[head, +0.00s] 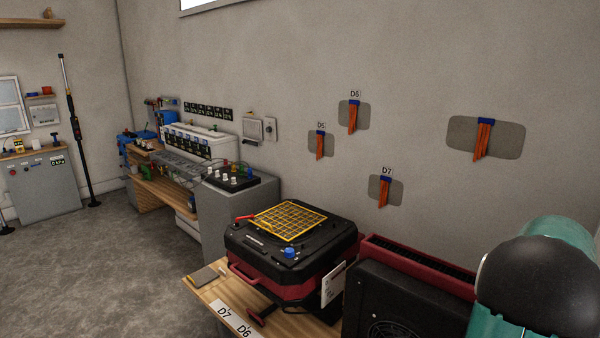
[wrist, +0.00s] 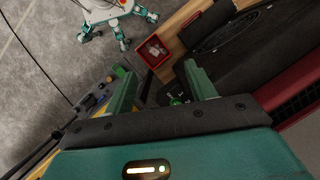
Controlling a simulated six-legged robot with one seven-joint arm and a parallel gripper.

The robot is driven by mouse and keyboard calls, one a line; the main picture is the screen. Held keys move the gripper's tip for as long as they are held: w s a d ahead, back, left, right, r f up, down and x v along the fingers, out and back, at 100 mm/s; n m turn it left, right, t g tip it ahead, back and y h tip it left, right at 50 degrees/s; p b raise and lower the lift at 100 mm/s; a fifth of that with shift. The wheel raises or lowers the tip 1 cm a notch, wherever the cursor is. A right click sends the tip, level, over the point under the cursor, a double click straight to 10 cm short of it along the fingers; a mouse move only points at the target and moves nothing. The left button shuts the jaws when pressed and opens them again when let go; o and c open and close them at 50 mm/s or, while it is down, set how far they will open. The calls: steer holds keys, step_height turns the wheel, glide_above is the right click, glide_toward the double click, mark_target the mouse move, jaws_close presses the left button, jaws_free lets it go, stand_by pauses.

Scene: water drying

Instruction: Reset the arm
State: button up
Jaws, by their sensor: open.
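My gripper (wrist: 160,88) shows in the wrist view with its two green fingers spread apart. Nothing is held between them. Dark equipment and a small green part (wrist: 177,100) show in the gap behind the fingers. In the head view only a teal and black part of my arm shows at the lower right. My gripper is out of that view.
A black and red machine (head: 262,262) with a yellow grid (head: 287,220) stands on a wooden bench (head: 205,292). A black fan unit (head: 400,310) is beside it. In the wrist view, a red box (wrist: 152,52) sits beside the fan unit (wrist: 232,30). Grey floor (head: 95,250) is open at left.

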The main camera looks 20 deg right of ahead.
steer(key=w+a+r+n+h, duration=0.1)
steer(key=w+a+r+n, duration=0.15)
steer(key=a, duration=0.45)
steer(key=w+a+r+n+h, duration=0.1)
steer(key=w+a+r+n, duration=0.15)
steer(key=a, duration=0.45)
steer(key=w+a+r+n, duration=0.2)
steer(key=w+a+r, duration=0.15)
steer(key=a, duration=0.25)
steer(key=s+a+n+t, duration=0.1)
steer(key=s+a+n, duration=0.1)
steer(key=a, duration=0.6)
steer(key=s+a+n+t+h, duration=0.1)
steer(key=s+a+n+t, duration=0.1)
steer(key=a+n, duration=0.3)
steer(key=s+a+n+t, duration=0.1)
steer(key=s+a+n, duration=0.1)
steer(key=a, duration=0.8)
steer(key=shift+a+n+t+h, duration=0.35)
steer(key=shift+n+t+h, duration=0.05)
steer(key=shift+n, duration=0.5)
steer(key=shift+r, duration=0.1)
steer(key=shift+c, duration=0.3)
steer(key=c, duration=0.3)
steer(key=shift+c, duration=0.2)
steer(key=shift+d, duration=0.15)
